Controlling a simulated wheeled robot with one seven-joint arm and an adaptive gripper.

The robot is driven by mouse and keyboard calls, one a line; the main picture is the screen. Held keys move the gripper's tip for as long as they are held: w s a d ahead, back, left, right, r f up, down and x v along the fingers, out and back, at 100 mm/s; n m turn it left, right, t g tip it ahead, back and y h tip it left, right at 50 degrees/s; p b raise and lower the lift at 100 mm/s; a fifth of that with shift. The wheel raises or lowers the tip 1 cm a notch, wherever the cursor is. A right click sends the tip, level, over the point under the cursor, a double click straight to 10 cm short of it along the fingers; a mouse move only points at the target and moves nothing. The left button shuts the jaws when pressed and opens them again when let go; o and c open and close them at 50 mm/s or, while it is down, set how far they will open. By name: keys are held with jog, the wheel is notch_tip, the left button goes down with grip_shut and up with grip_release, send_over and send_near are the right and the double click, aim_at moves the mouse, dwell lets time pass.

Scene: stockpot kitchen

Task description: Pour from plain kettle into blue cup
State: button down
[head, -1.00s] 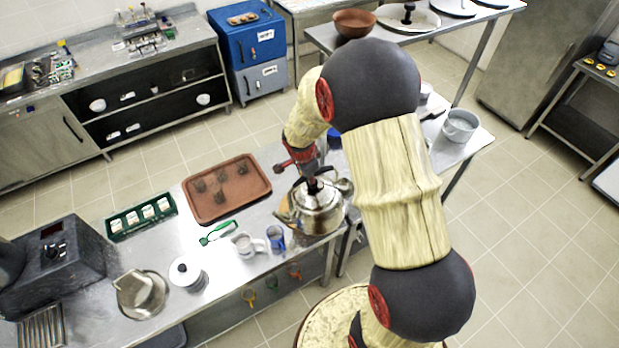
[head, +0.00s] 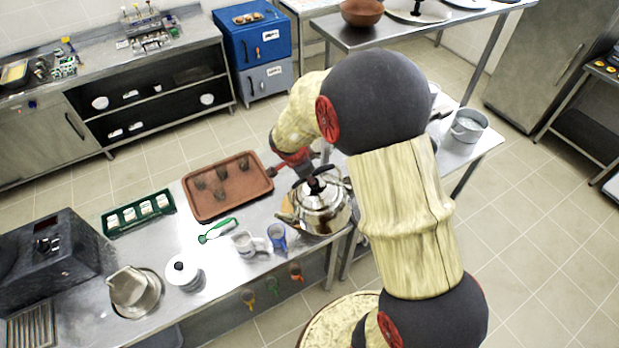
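The plain kettle (head: 325,216) is shiny silver metal, at the right end of the near counter, with its spout toward the left. My gripper (head: 316,184) comes down from the upper left with its dark fingers at the top handle of the kettle. The fingers and handle overlap, so I cannot tell whether they are closed on it. The blue cup (head: 277,238) stands upright just left of the kettle, apart from it. I cannot see what is inside the cup or the kettle.
A white mug (head: 243,244) stands close left of the blue cup.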

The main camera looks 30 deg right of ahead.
aim_at(291, 187)
jog(key=shift+w, duration=0.15)
jog(key=a+f+h+b, duration=0.1)
jog(key=b, duration=0.2)
jog(key=shift+a+f+b, duration=0.25)
jog(key=shift+f+b, duration=0.05)
jog(key=shift+b, duration=0.1)
jog(key=a+h+b, duration=0.1)
jog(key=b, duration=0.3)
jog(key=a+h+b, duration=0.1)
jog(key=a+b, duration=0.1)
jog(key=b, duration=0.2)
jog(key=shift+a+f+b, duration=0.1)
jog(key=shift+f+b, duration=0.25)
jog(key=shift+w+a+f+h+b, duration=0.1)
jog(key=shift+a+h+b, duration=0.25)
jog(key=shift+b, duration=0.35)
jog(key=shift+a+n+h+b, duration=0.15)
jog(key=shift+n+h+b, duration=0.1)
jog(key=shift+n+b, duration=0.1)
jog(key=shift+a+r+h, duration=0.2)
jog(key=shift+a+h, duration=0.15)
jog(key=shift+a, duration=0.2)
jog(key=shift+a+r+h, duration=0.15)
jog(key=shift+a+h, duration=0.2)
jog(key=shift+a, duration=0.2)
dwell(3.8)
